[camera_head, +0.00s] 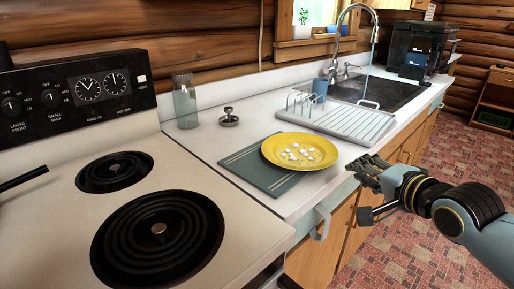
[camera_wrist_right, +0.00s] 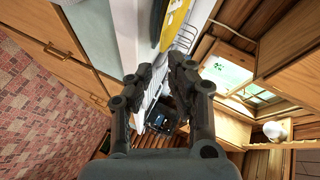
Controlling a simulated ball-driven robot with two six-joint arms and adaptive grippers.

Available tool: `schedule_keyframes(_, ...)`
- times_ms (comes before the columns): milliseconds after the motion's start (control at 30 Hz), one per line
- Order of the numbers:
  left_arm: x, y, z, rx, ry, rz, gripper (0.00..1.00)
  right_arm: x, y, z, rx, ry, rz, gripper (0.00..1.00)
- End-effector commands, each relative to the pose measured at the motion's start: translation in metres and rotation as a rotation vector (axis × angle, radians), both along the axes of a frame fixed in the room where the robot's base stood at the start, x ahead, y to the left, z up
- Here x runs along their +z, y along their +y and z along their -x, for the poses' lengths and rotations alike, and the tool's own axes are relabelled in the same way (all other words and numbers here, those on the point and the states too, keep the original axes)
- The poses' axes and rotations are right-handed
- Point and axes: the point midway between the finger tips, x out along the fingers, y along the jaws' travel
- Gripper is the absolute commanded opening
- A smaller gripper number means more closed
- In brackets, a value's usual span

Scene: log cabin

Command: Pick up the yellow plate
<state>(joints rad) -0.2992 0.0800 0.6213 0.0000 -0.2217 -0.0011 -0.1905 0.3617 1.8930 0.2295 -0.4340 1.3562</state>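The yellow plate (camera_head: 272,151) lies on a dark green board (camera_head: 262,175) on the white counter, with several small white pieces on it. Its yellow edge also shows at the top of the right wrist view (camera_wrist_right: 175,24). My right gripper (camera_head: 362,168) is to the right of the plate, near the counter's front edge, and apart from it. In the right wrist view its two fingers (camera_wrist_right: 160,68) stand apart with a gap and nothing between them. My left gripper is not in view.
A stove (camera_head: 60,212) with black coil burners is on the left; a dark handle-like rod (camera_head: 22,180) juts over it. A glass jar (camera_head: 185,103) and a metal stopper-like object (camera_head: 229,117) stand behind the board. A dish rack (camera_head: 352,122) and sink (camera_head: 378,93) lie beyond the plate.

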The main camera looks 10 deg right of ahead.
Motion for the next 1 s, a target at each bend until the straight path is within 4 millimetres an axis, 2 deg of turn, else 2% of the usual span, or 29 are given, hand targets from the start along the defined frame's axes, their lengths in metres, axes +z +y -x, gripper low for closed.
schedule_keyframes(233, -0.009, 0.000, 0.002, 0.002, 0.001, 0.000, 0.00, -0.010, 0.003, -0.037, -0.002, -0.005, -0.009, 0.18)
schedule_keyframes(467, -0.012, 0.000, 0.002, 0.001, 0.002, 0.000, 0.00, -0.017, 0.005, -0.057, -0.001, -0.004, -0.007, 0.18)
schedule_keyframes(700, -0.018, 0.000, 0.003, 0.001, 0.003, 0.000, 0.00, -0.029, 0.012, -0.091, -0.002, -0.005, -0.007, 0.18)
schedule_keyframes(800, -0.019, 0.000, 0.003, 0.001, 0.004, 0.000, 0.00, -0.032, 0.012, -0.099, 0.000, -0.004, -0.006, 0.18)
schedule_keyframes(1000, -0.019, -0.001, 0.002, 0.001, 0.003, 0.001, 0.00, -0.032, 0.012, -0.100, 0.000, -0.004, -0.004, 0.18)
